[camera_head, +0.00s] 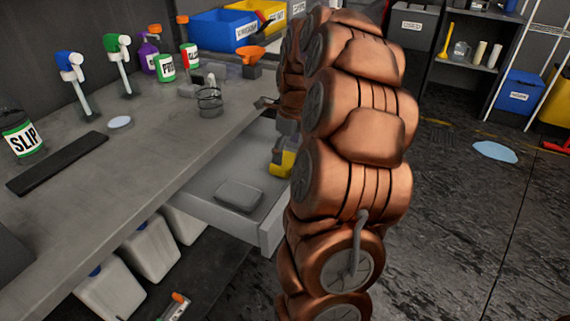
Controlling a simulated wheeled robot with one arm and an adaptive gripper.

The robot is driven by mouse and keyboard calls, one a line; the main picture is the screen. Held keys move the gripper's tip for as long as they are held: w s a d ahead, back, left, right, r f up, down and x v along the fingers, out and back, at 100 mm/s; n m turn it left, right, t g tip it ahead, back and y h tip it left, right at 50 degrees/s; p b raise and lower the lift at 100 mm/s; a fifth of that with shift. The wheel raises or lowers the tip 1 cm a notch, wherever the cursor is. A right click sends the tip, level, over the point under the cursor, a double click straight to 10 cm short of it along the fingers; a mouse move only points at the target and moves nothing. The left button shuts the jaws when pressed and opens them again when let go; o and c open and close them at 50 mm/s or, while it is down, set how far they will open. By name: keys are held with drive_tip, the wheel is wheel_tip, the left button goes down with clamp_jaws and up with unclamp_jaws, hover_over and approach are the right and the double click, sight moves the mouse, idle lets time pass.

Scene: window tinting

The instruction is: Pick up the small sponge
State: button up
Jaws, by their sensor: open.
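A grey rounded block (240,195) lies flat in the open drawer (215,215) under the workbench. It may be the small sponge, but I cannot tell for sure. My copper-coloured arm stands in the middle of the view and hides much of what is behind it. My gripper (267,103) shows only in part, as dark finger pieces left of the arm, by the bench's right edge and above the drawer's far end. It is apart from the grey block, and I see nothing held in it.
A yellow item (283,163) sits in the drawer beside my arm. Floor at right is mostly open.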

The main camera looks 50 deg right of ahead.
sight(284, 159)
drive_tip(key=f, duration=0.4)
drive_tip(key=shift+w, duration=0.3)
drive_tip(key=c, duration=0.6)
drive_tip(key=shift+r, duration=0.1)
drive_tip(key=shift+r, duration=0.1)
wheel_tip(284, 159, up, 10)
drive_tip(key=shift+a+f, duration=0.1)
